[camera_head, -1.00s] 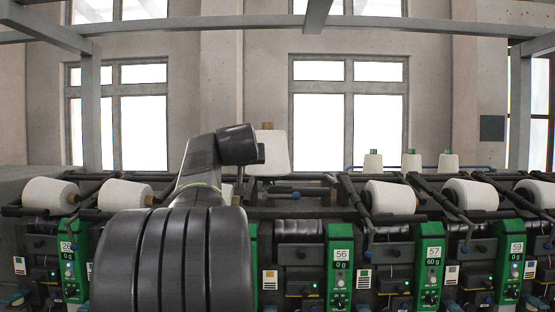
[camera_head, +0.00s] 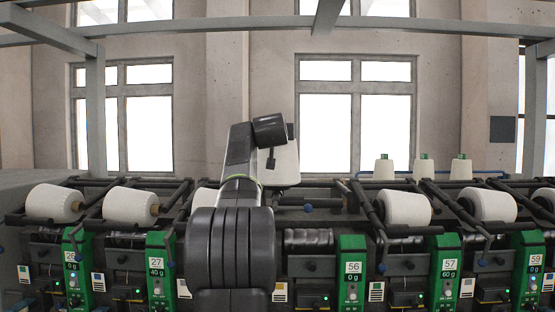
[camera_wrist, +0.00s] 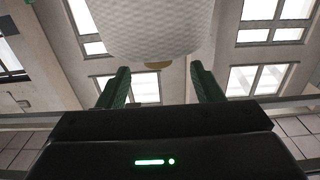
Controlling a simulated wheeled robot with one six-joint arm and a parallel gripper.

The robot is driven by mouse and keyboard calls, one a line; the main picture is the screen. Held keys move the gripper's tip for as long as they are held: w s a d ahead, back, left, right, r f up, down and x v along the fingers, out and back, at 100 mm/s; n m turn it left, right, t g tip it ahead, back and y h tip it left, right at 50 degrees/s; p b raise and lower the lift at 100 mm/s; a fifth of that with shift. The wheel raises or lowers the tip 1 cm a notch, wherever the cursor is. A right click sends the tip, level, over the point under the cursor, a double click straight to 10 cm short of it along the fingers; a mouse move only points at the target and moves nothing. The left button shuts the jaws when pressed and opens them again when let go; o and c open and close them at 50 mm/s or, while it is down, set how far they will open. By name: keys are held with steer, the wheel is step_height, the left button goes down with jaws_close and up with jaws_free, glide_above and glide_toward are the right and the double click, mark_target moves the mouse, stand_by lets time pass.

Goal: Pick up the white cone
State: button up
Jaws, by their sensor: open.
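A large white cone (camera_head: 286,168) stands upright behind the winder row in the camera_head view, partly hidden by my arm. In the camera_wrist view a white cone (camera_wrist: 165,28) fills the top middle, with its brown core end (camera_wrist: 158,65) showing below it. My gripper (camera_wrist: 160,68) is open, its two green fingers apart on the left and right below the cone. The core end appears between the fingertips. Nothing is held, and I cannot tell whether a finger touches the cone. In the camera_head view the fingers are mostly hidden.
More white cones lie on their sides along the winder, such as one left (camera_head: 131,205) and one right (camera_head: 404,208). Several small cones (camera_head: 384,168) stand on a rail behind. Green control units (camera_head: 350,270) line the front. Dark bars and levers crowd the cones.

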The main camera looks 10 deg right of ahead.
steer(key=w+p, duration=0.1)
steer(key=w, duration=0.1)
steer(key=w+d+p, duration=0.1)
steer(key=w, duration=0.1)
steer(key=shift+d+r+p, duration=0.1)
steer(key=shift+p, duration=0.3)
steer(key=shift+w+d, duration=0.1)
steer(key=shift+w, duration=0.5)
steer(key=c, duration=1)
steer(key=shift+c, duration=0.8)
steer(key=shift+r, duration=0.15)
